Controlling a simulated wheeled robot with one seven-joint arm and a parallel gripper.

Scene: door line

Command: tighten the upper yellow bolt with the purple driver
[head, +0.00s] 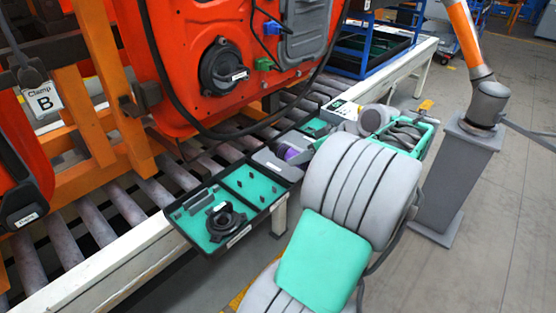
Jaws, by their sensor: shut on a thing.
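A small purple piece, which looks like the driver (291,154), shows between grey parts by the far end of the tray. My gripper (282,158) is mostly hidden behind my own large grey arm links. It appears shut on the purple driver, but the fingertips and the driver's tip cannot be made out. The orange door (180,60) stands upright over the rollers, with a round black speaker (223,65) on it. I cannot make out the upper yellow bolt.
A black tray with teal foam (250,185) holds a black ring part (224,221). Roller conveyor (125,205) runs under the door. A grey pedestal (455,180) stands at right.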

